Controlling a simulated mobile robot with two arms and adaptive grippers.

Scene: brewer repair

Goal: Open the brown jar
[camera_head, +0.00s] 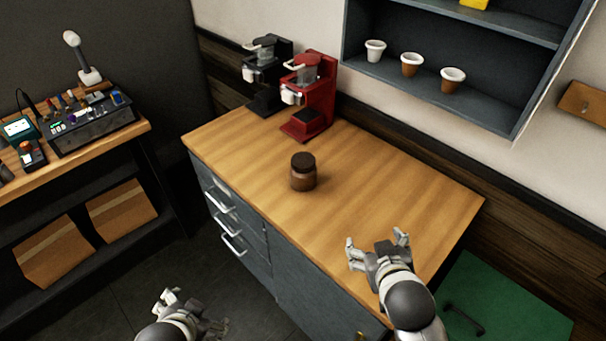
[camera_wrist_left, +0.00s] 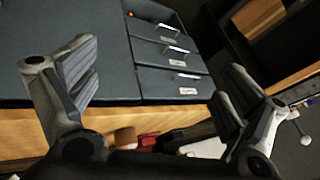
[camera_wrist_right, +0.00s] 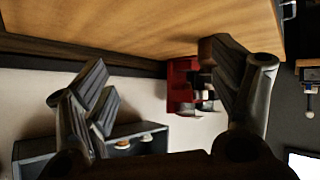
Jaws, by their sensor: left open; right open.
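The brown jar (camera_head: 303,178) stands upright on the wooden counter (camera_head: 400,190), with its dark brown lid (camera_head: 303,160) on top. My right gripper (camera_head: 377,243) is open and empty over the counter's front right part, to the right of the jar and apart from it. In the right wrist view, the right gripper's fingers (camera_wrist_right: 165,95) are spread, and a brown shape partly behind a finger looks like the jar (camera_wrist_right: 207,50). My left gripper (camera_head: 197,310) is open and empty in front of the drawers, below counter height. Its spread fingers also show in the left wrist view (camera_wrist_left: 150,90).
A red brewer (camera_head: 315,95) and a black brewer (camera_head: 268,75) stand at the counter's back left. A wall shelf (camera_head: 430,85) holds several cups. A workbench (camera_head: 80,145) with tools is at the left. The counter around the jar is clear.

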